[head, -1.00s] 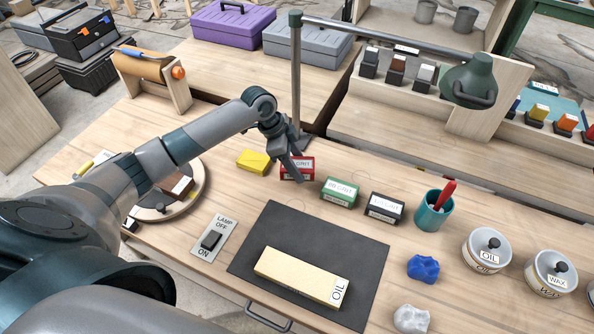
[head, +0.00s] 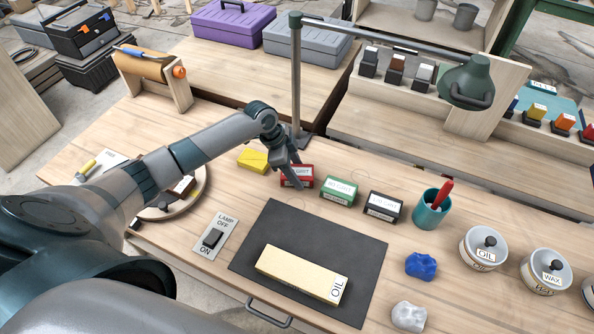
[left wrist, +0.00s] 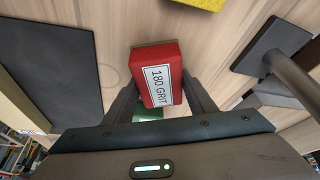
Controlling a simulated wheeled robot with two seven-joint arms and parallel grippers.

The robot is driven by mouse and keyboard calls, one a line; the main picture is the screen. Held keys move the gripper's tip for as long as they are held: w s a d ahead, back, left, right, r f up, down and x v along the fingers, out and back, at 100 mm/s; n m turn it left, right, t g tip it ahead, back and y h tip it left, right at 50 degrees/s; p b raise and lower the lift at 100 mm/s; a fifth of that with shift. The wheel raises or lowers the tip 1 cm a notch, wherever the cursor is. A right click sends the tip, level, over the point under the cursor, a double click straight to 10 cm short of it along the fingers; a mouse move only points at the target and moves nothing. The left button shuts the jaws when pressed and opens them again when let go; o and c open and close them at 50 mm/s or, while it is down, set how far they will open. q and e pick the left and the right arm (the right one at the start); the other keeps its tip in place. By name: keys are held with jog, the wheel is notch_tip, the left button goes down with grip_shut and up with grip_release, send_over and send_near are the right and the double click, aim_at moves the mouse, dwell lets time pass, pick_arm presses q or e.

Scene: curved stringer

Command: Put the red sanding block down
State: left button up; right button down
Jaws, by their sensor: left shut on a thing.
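My right gripper is not in view.
A yellow block (head: 253,160) lies close on the left, a green block (head: 338,191) close on the right, then a dark block (head: 384,207). The lamp post (head: 296,90) stands behind. A dark mat (head: 250,262) with a pale OIL stone (head: 300,275) lies in front.

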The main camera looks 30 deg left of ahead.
pick_arm(q)
jog(key=o, duration=0.9)
jog(key=shift+f, duration=0.1)
jog(key=shift+r, duration=0.2)
jog(key=shift+a+r, duration=0.25)
jog(key=shift+r, duration=0.35)
jog(key=b+v, duration=0.2)
jog(key=v, duration=0.7)
jog(key=shift+s+r+b, duration=0.1)
jog(key=shift+b, duration=0.3)
jog(key=shift+s+a+r, duration=0.15)
jog(key=shift+a+r, duration=0.1)
jog(key=shift+r, duration=0.4)
